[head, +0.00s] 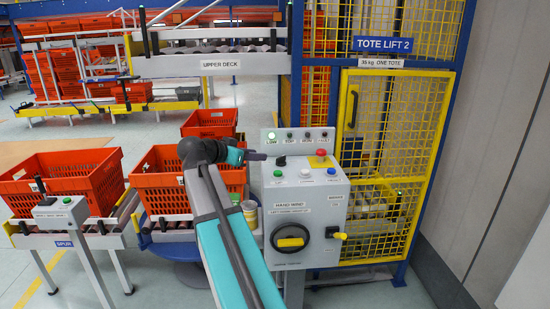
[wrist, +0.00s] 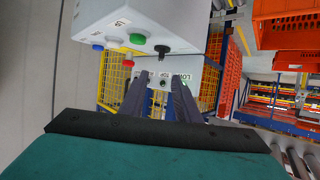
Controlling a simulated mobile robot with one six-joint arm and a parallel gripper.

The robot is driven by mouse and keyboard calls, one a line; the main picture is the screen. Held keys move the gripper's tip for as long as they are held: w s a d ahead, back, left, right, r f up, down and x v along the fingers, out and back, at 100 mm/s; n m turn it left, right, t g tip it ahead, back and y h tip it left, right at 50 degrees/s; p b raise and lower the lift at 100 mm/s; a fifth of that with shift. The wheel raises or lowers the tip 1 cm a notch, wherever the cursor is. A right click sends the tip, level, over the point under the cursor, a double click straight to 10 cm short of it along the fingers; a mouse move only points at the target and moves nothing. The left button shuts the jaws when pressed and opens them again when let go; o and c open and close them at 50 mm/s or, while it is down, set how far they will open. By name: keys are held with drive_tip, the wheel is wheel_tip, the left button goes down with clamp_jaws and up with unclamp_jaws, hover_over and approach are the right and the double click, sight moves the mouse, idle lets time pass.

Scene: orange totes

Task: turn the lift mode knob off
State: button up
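The grey control box (head: 306,195) stands right of centre in the head view. A small black knob (head: 281,161) sits at the left of its sloped top, above a green button; I take it as the lift mode knob. It also shows in the wrist view as a dark knob (wrist: 162,49) on the box. Its setting and label are too small to read. My gripper (head: 264,156) points right, with its tips close to the knob's left. In the wrist view my gripper (wrist: 160,82) has two dark fingers apart with nothing between them; the knob appears beyond the tips, apparently not touched.
A red button (head: 321,152) on yellow, a white button (head: 305,172) and a blue button (head: 331,171) share the panel. The lamp strip (head: 298,141) behind has a lit green LOW lamp. A yellow cage (head: 402,130) stands behind; orange totes (head: 160,190) sit left.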

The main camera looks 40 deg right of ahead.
sight(278, 159)
drive_tip(key=shift+w+d, duration=0.1)
drive_tip(key=p+x, duration=0.2)
drive_tip(key=x, duration=1.1)
drive_tip(key=shift+d+f, duration=0.15)
drive_tip(key=shift+d, duration=0.05)
clamp_jaws()
